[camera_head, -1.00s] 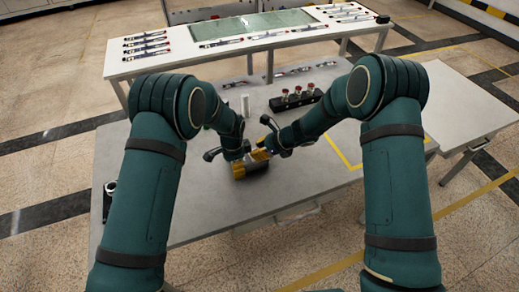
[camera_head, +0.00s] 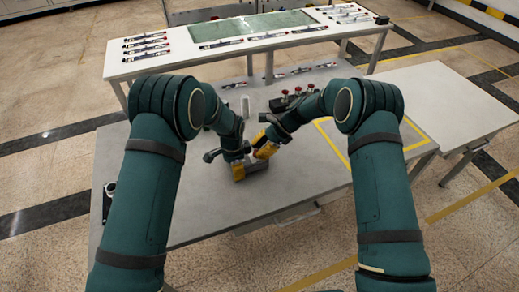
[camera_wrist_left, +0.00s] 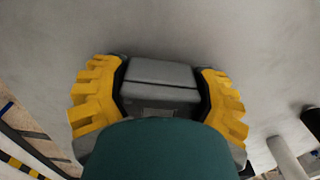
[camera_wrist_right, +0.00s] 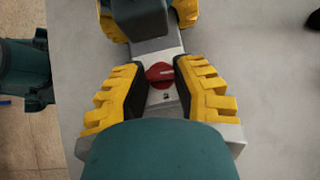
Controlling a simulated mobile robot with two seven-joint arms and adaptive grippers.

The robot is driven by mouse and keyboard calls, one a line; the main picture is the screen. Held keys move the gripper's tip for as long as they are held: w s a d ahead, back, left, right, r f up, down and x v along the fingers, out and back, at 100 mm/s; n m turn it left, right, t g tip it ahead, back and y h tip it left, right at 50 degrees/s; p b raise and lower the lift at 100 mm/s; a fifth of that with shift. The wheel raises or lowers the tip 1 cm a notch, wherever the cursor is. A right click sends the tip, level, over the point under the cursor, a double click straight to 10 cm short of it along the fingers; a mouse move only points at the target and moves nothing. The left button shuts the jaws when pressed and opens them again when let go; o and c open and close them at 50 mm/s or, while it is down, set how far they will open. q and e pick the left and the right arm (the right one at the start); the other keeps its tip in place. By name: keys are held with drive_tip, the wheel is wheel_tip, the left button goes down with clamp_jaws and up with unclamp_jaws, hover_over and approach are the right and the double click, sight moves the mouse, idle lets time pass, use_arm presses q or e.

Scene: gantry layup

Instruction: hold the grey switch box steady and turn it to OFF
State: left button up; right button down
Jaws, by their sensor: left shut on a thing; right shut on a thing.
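The grey switch box (camera_head: 253,169) lies on the grey table in front of me. My left gripper (camera_head: 238,168) is shut on its body; in the left wrist view the box (camera_wrist_left: 160,73) sits between both yellow fingers. My right gripper (camera_head: 264,151) comes down over the box from the right, beside the left one. In the right wrist view the round red knob (camera_wrist_right: 160,75) is between its fingers, which are shut on it. A pale line on the knob points roughly right in that view. The knob's marked positions are too small to read.
A dark rack with red-topped parts (camera_head: 294,100) stands behind my right gripper, and a white cylinder (camera_head: 245,105) stands behind the left. A yellow-taped square (camera_head: 340,146) lies to the right. The table's front (camera_head: 225,215) is clear.

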use_arm(q)
drive_tip(key=shift+s+d, duration=0.1)
drive_tip(key=shift+d, duration=0.05)
use_arm(e)
drive_tip(key=shift+a+f+n+g, duration=0.15)
drive_tip(key=shift+n+g, duration=0.25)
drive_tip(key=shift+n, duration=0.2)
drive_tip(key=c, duration=0.7)
unclamp_jaws()
drive_tip(key=shift+o, duration=0.2)
drive_tip(key=shift+w+d+r, duration=0.1)
drive_tip(key=shift+d+r, duration=0.25)
drive_tip(key=v, duration=1.1)
drive_tip(key=shift+r, duration=0.2)
use_arm(q)
drive_tip(key=o, duration=1.4)
drive_tip(key=shift+c, duration=0.2)
